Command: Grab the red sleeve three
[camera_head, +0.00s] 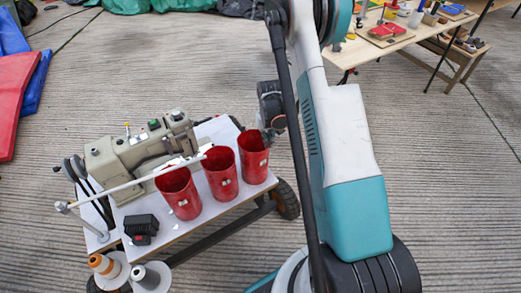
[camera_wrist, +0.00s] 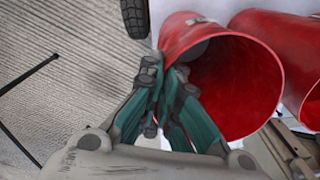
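Three red sleeves stand in a row on a white-topped cart: a left one (camera_head: 178,193), a middle one (camera_head: 220,172) and a right one (camera_head: 253,157). They are open-topped, with small pale marks on the front. My gripper (camera_head: 270,134) is at the far right rim of the right sleeve. In the wrist view my gripper (camera_wrist: 166,78) has one finger outside and one inside the near sleeve (camera_wrist: 235,85), closed together on its rim wall. A second sleeve (camera_wrist: 292,50) shows beside it. Which sleeve bears the number three cannot be read.
A beige sewing machine (camera_head: 140,150) stands behind the sleeves, with a pale rod (camera_head: 130,183) crossing close to them. A black box (camera_head: 141,228) and thread cones (camera_head: 150,276) are at the front left. The cart top (camera_head: 240,200) has little free room. A wooden table (camera_head: 385,48) is behind.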

